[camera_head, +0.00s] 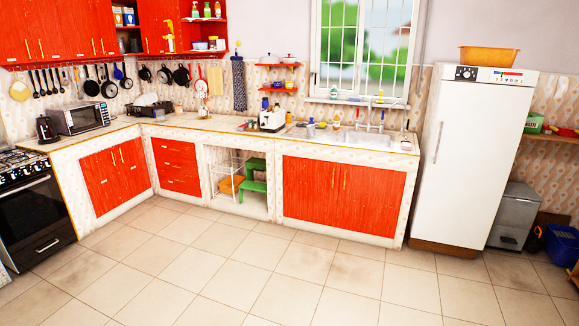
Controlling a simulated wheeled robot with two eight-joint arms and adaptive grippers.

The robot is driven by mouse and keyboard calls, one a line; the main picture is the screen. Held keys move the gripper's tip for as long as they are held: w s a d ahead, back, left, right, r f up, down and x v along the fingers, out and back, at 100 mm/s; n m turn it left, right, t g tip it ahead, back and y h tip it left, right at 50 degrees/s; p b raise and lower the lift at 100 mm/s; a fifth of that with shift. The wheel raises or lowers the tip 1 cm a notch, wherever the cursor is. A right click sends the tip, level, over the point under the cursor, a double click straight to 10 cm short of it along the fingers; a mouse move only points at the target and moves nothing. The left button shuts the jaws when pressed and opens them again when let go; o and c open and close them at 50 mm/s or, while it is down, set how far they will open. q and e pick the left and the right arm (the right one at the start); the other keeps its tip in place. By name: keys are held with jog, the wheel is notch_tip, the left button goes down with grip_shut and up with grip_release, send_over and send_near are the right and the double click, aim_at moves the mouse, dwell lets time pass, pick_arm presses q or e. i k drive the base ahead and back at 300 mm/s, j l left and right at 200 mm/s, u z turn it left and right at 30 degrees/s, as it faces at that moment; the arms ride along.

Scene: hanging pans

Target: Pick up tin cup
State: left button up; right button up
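A small greyish metal-looking cup (311,130) stands upright on the counter (225,124), just left of the sink (352,136). It may be the tin cup, but it is too small to be sure. It is far off, across the floor. Neither of my grippers shows in the head view, and nothing is seen touching the cup.
A white toaster (272,121) stands left of the cup. Small jars and bottles are near the sink. A white fridge (468,160) stands at right, a black stove (38,205) at left. The tiled floor (260,265) before the counter is clear.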

aim_at(310, 129)
jog(key=i, duration=3.45)
jog(key=i+j, duration=0.1)
jog(key=i, duration=1.6)
jog(key=i+z, duration=0.2)
jog(key=i, duration=0.4)
